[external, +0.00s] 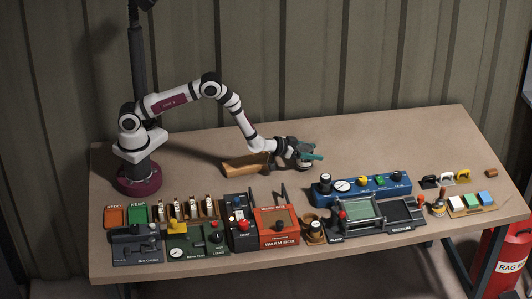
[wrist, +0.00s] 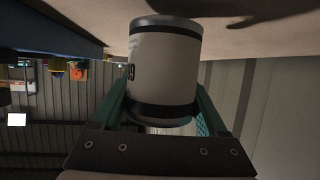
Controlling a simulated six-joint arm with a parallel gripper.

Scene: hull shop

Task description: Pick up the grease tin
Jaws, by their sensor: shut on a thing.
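The grease tin (wrist: 165,65) is a pale grey cylinder with dark bands near both ends, and its small label marks are too dim to read. In the wrist view it stands between the two teal fingers of my gripper (wrist: 162,108), which press on its sides. In the external view my gripper (external: 308,156) is over the back middle of the table, turned sideways. The tin is mostly hidden there by the fingers and wrist.
A wooden block (external: 245,164) lies on the table left of my gripper. A blue gauge panel (external: 365,190), the orange warm box (external: 277,227) and a green-screened device (external: 362,213) stand in front. The back right of the table (external: 420,135) is clear.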

